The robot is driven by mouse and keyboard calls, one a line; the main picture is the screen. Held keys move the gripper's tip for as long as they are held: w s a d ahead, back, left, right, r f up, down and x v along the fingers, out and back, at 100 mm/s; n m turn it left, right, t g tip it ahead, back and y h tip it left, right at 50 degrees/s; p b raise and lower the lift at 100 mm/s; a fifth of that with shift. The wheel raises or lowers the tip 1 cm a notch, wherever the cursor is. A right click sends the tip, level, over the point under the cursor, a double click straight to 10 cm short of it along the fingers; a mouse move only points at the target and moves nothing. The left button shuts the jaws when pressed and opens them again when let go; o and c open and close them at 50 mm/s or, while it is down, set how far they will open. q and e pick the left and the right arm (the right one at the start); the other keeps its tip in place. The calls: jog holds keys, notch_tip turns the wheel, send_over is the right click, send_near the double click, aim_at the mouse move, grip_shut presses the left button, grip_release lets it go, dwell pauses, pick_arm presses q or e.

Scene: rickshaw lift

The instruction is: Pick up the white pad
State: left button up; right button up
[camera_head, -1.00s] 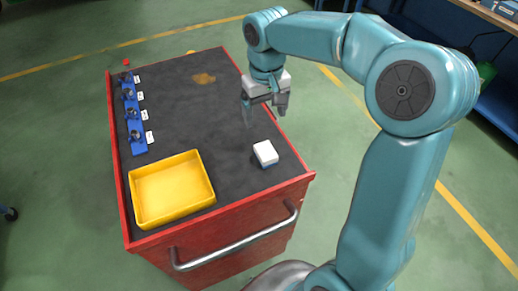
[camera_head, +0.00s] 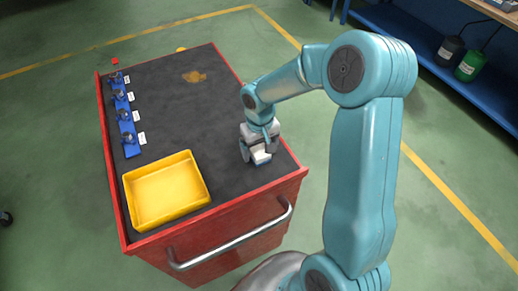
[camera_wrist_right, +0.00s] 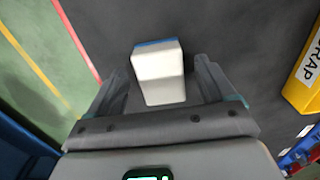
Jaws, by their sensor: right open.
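The white pad (camera_head: 261,156) is a small white block with a blue base on the dark top of the red cart (camera_head: 237,235), near its front right corner. My right gripper (camera_head: 259,156) is right above it, and its fingers partly hide the pad in the head view. In the right wrist view the pad (camera_wrist_right: 158,72) lies between and just beyond the two spread fingers of my right gripper (camera_wrist_right: 168,85). Gaps show on both sides of it. The gripper is open. My left gripper is not in view.
A yellow tray (camera_head: 206,187) stands to the left of the pad and also shows in the right wrist view (camera_wrist_right: 306,78). Several dark parts on blue holders (camera_head: 130,140) line the cart's left edge. The middle of the cart top is clear apart from a brown stain (camera_head: 194,76).

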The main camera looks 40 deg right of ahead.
aim_at(259, 149)
jog(key=shift+w+d+f, duration=0.1)
jog(key=shift+w+f, duration=0.1)
jog(key=shift+f, duration=0.5)
jog(key=shift+s+r, duration=0.15)
jog(key=shift+c, duration=0.3)
jog(key=c, duration=1)
notch_tip(259, 149, up, 20)
jog(key=shift+b, duration=0.4)
